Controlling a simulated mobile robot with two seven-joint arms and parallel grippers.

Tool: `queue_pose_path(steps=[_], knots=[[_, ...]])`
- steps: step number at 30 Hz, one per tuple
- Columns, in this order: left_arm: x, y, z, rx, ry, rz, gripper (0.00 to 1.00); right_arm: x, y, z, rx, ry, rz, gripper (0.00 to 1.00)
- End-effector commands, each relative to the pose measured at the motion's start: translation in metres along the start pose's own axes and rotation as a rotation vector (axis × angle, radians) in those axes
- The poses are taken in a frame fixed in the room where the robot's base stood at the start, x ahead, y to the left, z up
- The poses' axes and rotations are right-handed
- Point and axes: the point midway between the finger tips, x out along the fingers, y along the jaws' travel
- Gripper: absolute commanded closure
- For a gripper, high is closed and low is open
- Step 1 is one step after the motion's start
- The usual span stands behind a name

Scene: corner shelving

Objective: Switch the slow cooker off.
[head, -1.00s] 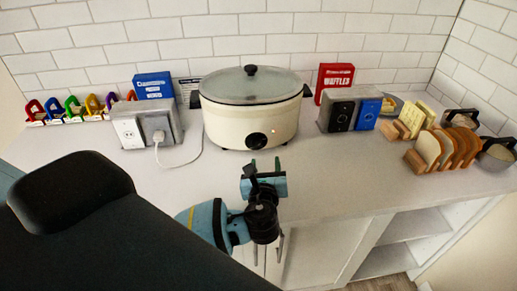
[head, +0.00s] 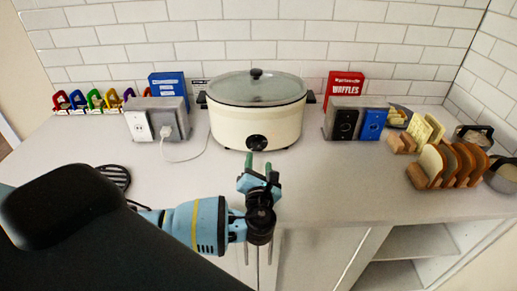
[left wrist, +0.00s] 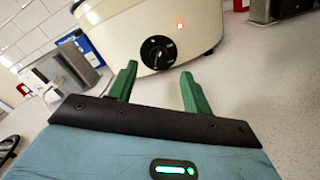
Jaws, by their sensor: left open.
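The slow cooker (head: 255,118) is a cream oval pot with a glass lid, standing on the counter near the back wall. Its round black knob (head: 257,143) is low on the front; the knob also shows in the left wrist view (left wrist: 158,52), with a lit red light (left wrist: 180,26) to its right. My left gripper (head: 258,168) is open and empty, in front of the knob and apart from it. In the left wrist view, its green fingertips (left wrist: 158,74) point toward the knob, which lies between them in the picture. My right gripper does not show.
A grey outlet box (head: 158,118) with a plugged white cord stands left of the cooker. A grey box with black and blue fronts (head: 357,122) stands right. A bread rack (head: 447,168) sits farther right. The counter (head: 330,180) in front is clear.

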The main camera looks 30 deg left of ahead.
Motion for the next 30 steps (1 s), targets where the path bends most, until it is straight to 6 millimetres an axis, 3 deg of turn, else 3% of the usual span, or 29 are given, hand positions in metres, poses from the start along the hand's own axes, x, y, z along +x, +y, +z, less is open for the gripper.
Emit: queue_pose_path(steps=[15,28,30], knots=[[0.066,0.001,0.001,-0.002,-0.001,0.003,0.51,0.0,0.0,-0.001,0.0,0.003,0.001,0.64],[0.076,0.0,0.0,-0.003,0.001,0.0,0.51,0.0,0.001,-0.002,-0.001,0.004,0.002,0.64],[0.076,0.0,0.0,-0.003,0.001,0.0,0.57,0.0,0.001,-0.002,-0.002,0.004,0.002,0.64]])
